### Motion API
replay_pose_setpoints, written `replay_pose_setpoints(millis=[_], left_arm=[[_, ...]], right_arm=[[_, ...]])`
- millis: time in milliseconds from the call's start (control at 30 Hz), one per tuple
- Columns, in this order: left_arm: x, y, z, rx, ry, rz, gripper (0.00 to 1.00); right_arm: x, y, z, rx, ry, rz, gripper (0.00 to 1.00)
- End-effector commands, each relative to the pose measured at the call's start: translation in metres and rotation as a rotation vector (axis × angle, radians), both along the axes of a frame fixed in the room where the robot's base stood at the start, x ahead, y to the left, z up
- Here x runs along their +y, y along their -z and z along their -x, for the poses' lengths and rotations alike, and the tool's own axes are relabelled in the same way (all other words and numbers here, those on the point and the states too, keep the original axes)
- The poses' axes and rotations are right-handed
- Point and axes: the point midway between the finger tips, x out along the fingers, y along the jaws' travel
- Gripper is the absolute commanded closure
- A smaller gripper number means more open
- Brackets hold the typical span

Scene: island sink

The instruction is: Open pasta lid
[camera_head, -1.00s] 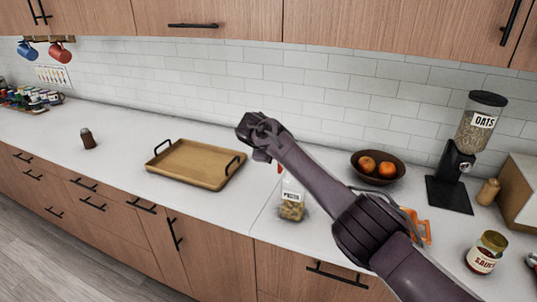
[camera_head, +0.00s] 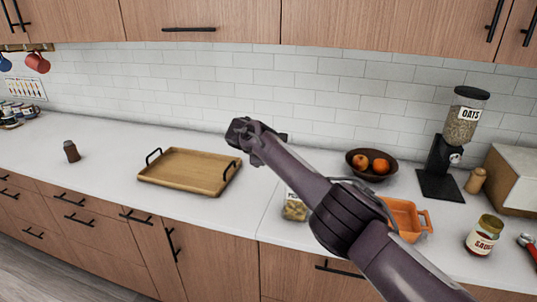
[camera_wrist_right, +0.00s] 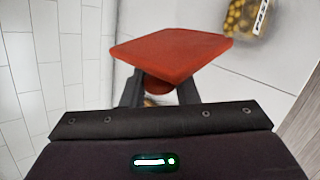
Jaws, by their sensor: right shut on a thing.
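The pasta jar (camera_head: 294,208), clear with yellow pasta and a white label, stands on the counter, its upper part hidden behind my right arm. It also shows at the top right of the right wrist view (camera_wrist_right: 238,18). The red lid (camera_wrist_right: 178,50) is square and held between the fingers of my right gripper (camera_wrist_right: 160,92), which is shut on it. The lid looks apart from the jar. In the head view my forearm hides the lid and the jaws. My left gripper is in neither view.
A wooden tray (camera_head: 158,181) lies left of the jar, with a small brown shaker (camera_head: 71,151) farther left. On the right are an orange container (camera_head: 408,236), a fruit bowl (camera_head: 353,169), an oats dispenser (camera_head: 438,165) and a sauce jar (camera_head: 483,240). Counter between tray and shaker is clear.

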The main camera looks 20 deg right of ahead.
Motion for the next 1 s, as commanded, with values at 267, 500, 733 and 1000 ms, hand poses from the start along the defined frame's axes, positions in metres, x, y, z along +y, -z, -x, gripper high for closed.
replay_pose_setpoints(millis=[267, 500, 733, 1000], left_arm=[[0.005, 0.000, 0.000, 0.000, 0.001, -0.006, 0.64], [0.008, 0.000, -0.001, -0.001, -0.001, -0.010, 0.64], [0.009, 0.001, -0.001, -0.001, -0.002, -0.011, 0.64], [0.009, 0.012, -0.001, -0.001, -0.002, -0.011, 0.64]], right_arm=[[-0.001, 0.001, 0.000, 0.000, 0.002, 0.000, 0.51], [0.000, 0.000, 0.000, -0.001, 0.001, 0.000, 0.51], [0.009, -0.010, 0.008, 0.000, -0.001, -0.003, 0.51], [0.029, -0.033, 0.026, -0.002, 0.000, -0.001, 0.51]])
